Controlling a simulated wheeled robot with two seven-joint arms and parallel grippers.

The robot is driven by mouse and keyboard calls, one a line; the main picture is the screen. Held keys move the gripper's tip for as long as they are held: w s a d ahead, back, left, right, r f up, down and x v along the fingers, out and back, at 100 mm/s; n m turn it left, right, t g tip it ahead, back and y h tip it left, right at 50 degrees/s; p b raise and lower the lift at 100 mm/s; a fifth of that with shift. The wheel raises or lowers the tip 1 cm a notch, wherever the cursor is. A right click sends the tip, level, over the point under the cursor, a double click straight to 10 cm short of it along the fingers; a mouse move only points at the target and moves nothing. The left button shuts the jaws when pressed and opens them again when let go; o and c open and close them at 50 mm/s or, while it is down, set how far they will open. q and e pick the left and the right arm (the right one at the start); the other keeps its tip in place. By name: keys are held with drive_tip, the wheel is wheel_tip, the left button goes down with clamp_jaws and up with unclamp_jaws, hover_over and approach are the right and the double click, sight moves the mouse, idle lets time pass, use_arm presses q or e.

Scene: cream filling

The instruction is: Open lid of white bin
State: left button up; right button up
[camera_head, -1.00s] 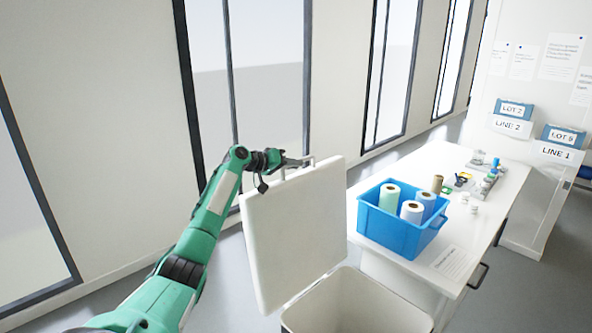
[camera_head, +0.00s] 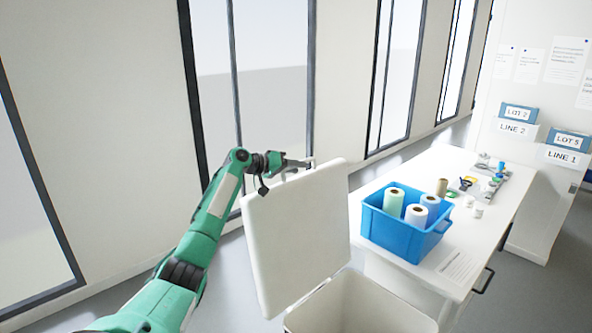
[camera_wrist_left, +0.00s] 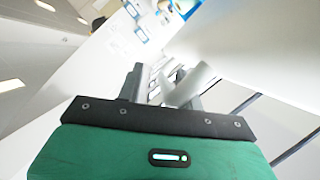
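The white bin (camera_head: 350,308) stands at the bottom of the head view, its top open. Its white lid (camera_head: 296,235) stands steeply raised at the bin's left edge. A thin handle (camera_head: 308,162) is at the lid's upper edge. My left gripper (camera_head: 300,163) is at this handle. In the left wrist view the two fingers (camera_wrist_left: 162,88) are apart, with a gap visible between them. A pale bar, seemingly the handle (camera_wrist_left: 196,84), crosses by the right-hand finger; firm contact cannot be made out. My right gripper is not in view.
A white table (camera_head: 480,226) stands right of the lid. It carries a blue crate (camera_head: 392,234) with several rolls and small items behind it. Labelled boxes (camera_head: 517,115) stand at the far right. Windows and a wall are behind my left arm.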

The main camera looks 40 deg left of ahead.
use_arm(q)
drive_tip(key=b+v, duration=0.4)
drive_tip(key=v, duration=0.7)
drive_tip(key=shift+s+a, duration=0.15)
drive_tip(key=shift+s, duration=0.2)
drive_tip(key=shift+s+a+r, duration=0.2)
drive_tip(key=shift+s+r, duration=0.05)
drive_tip(key=shift+s, duration=0.3)
